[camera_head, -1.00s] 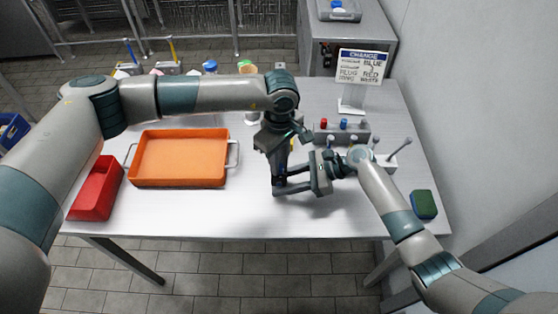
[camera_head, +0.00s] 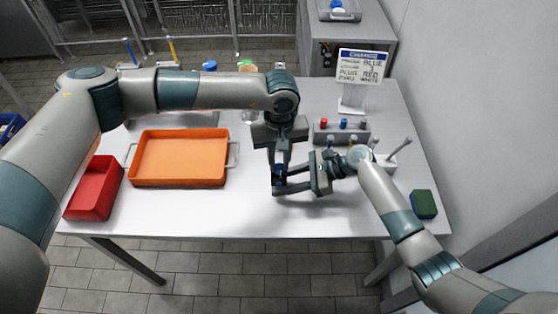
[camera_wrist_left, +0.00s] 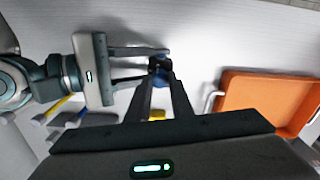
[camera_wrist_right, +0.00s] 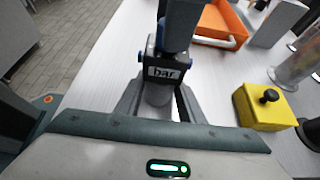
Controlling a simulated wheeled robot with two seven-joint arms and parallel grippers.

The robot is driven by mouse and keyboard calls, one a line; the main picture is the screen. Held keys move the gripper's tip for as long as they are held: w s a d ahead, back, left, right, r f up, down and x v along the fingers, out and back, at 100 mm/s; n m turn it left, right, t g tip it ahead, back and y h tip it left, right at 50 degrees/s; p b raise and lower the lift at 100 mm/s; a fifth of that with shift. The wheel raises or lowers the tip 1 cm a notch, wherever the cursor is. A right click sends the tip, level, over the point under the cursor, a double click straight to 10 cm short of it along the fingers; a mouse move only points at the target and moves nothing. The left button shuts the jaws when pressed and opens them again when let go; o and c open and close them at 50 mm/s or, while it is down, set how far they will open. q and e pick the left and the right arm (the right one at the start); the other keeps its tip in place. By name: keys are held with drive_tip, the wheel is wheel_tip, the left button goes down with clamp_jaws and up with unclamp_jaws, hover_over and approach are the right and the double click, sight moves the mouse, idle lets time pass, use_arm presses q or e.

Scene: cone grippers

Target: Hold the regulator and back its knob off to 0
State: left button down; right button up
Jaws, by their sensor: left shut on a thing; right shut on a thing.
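My left gripper (camera_wrist_left: 160,76) comes down from above and is shut on the dark blue knob (camera_wrist_left: 159,66) at the regulator's top. In the head view my left gripper (camera_head: 280,165) and right gripper (camera_head: 282,181) meet at the regulator and hide most of it. The knob's setting cannot be read.
An orange tray (camera_head: 180,133) and a red bin (camera_head: 95,188) lie to the left. A yellow box (camera_wrist_right: 265,108) shows in the right wrist view. The front table area is clear.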

sight(280, 165)
idle(0.3)
use_arm(q)
drive_tip(key=c, duration=1.6)
unclamp_jaws()
drive_tip(key=shift+o, duration=0.2)
drive_tip(key=shift+r, duration=0.1)
wheel_tip(280, 165, up, 12)
use_arm(e)
drive_tip(key=o, duration=0.9)
drive_tip(key=shift+d, duration=0.1)
use_arm(q)
drive_tip(key=shift+d, duration=0.1)
use_arm(e)
drive_tip(key=v, duration=1.1)
drive_tip(key=shift+d+r, duration=0.25)
drive_tip(key=shift+d, duration=0.1)
